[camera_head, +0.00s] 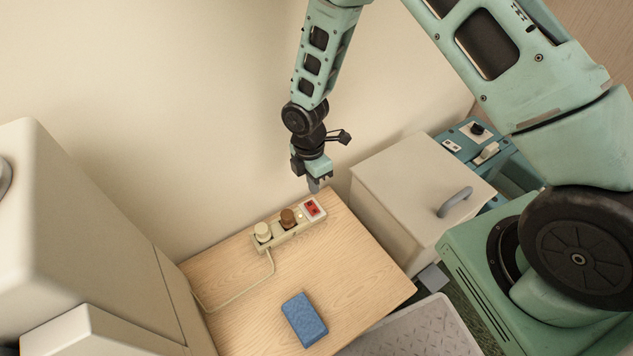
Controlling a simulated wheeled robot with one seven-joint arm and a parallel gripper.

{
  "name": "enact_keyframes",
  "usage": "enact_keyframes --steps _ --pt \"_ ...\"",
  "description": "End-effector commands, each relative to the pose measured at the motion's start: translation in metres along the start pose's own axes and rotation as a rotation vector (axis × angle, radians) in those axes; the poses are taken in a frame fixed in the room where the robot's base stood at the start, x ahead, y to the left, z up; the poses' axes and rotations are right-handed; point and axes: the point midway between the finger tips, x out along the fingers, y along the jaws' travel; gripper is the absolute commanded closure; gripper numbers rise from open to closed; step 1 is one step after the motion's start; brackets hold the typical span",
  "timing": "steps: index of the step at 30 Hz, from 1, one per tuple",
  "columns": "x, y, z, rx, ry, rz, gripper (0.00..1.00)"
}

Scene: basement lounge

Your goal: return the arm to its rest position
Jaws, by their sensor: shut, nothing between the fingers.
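My gripper (316,185) is at the end of my green arm, near the top centre of the view. It points down and is shut with nothing in it. It hangs just above the right end of a power strip (284,233), close to the red switch (312,208); whether it touches the strip I cannot tell. My arm reaches in from the upper right and bends down to the gripper.
The power strip, with a cream plug (262,231) and a brown plug (288,218), lies on a wooden tabletop (350,265). A blue block (304,320) lies near the front. A beige box with a handle (400,180) stands right; a pale cabinet (80,240) stands left. A wall is behind.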

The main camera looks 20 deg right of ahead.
Motion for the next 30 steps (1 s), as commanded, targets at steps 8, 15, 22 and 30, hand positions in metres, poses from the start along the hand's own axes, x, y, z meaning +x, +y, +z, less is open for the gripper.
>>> enact_keyframes --steps 8,15,22,30 --pt "-0.0175 -0.0023 -0.0044 0.000 0.000 0.000 1.00" --pt "-0.0166 -0.0021 -0.0042 0.001 0.000 0.000 1.00" --pt "-0.0167 -0.0020 -0.0041 0.001 0.000 0.000 1.00" --pt "-0.0166 -0.0021 -0.0041 0.001 0.000 0.000 1.00"
